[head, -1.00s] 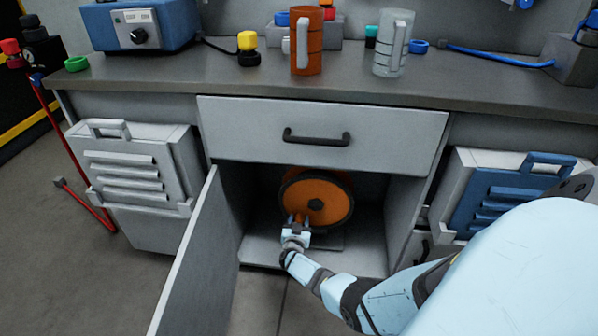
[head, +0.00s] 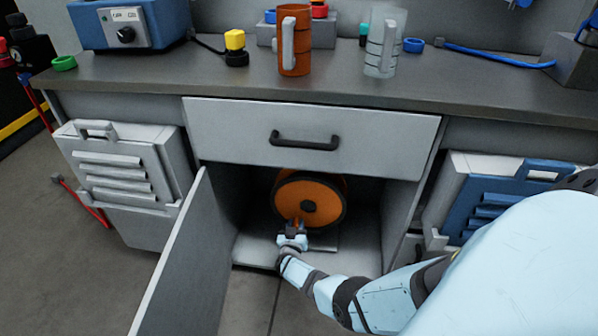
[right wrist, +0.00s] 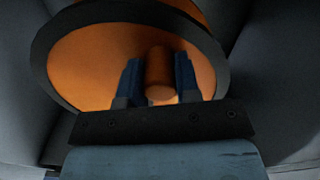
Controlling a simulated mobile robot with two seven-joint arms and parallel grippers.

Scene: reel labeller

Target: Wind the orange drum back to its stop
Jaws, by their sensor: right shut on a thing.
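The orange drum (head: 321,192) stands upright inside the open cabinet, with a black rim and a dark hub at its centre. In the right wrist view the drum's orange face (right wrist: 95,65) fills the upper middle. An orange knob (right wrist: 159,75) sticks out from that face. My right gripper (head: 296,224) reaches into the cabinet at the lower left of the drum. Its two blue fingers (right wrist: 158,80) are shut on the knob, one on each side. My left gripper is not in view.
The cabinet door (head: 178,262) is swung open at the left. A closed drawer (head: 235,130) sits above the drum. Grey side walls are close on both sides. The worktop (head: 210,80) holds an orange mug (head: 294,60), a clear mug and a blue device (head: 130,25).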

